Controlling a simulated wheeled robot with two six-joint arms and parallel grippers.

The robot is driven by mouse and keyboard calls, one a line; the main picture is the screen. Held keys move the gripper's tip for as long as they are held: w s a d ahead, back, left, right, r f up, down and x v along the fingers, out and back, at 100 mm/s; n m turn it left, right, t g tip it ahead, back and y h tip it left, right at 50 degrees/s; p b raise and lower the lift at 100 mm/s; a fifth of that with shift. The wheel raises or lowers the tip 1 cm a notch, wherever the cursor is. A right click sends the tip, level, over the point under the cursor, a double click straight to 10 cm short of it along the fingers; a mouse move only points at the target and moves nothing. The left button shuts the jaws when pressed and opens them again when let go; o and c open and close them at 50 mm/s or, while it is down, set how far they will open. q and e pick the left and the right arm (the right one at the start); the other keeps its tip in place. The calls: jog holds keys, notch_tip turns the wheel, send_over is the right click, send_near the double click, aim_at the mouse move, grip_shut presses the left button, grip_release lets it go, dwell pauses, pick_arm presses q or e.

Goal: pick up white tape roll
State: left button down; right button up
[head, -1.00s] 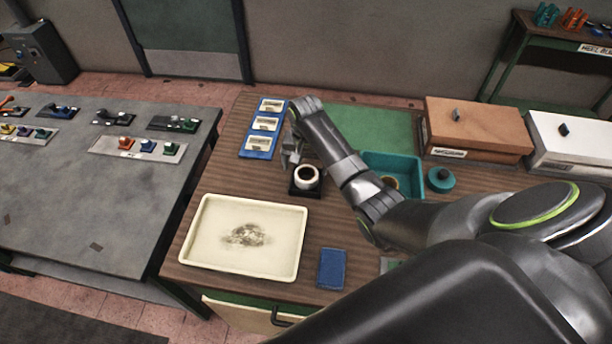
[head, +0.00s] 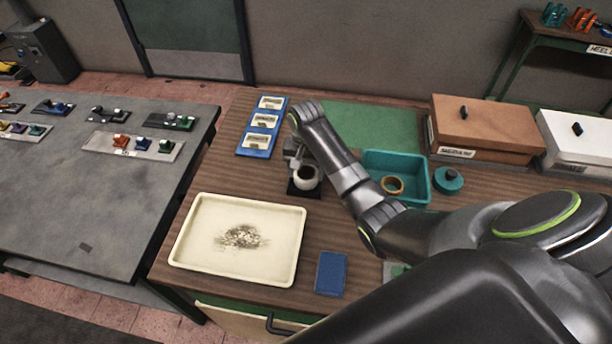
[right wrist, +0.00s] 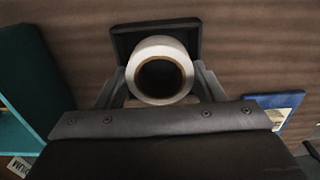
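The white tape roll (head: 306,179) has a brown core and sits on a small black square stand (head: 304,191) on the wooden table. In the right wrist view the roll (right wrist: 161,46) lies between the two fingers, with the black stand (right wrist: 185,32) behind it. My right gripper (head: 297,160) reaches over the stand from behind the roll. In the right wrist view the right gripper (right wrist: 160,80) is open, one finger on each side of the roll. Whether the fingertips touch it is hard to tell. My left gripper is out of view.
A cream tray (head: 182,248) and a blue pad (head: 331,273) lie in front. A teal bin (head: 417,193) holding a yellowish ring (head: 392,184) stands right of the stand. A blue card holder (head: 253,153) lies behind left. Brown (head: 480,125) and white boxes (head: 585,140) stand farther right.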

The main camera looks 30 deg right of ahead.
jog(key=c, duration=0.3)
jog(key=shift+r, duration=0.1)
jog(key=shift+r, duration=0.25)
notch_tip(320, 180, up, 9)
jog(key=p, duration=0.3)
jog(key=shift+f, duration=2.9)
jog(key=shift+f, duration=0.2)
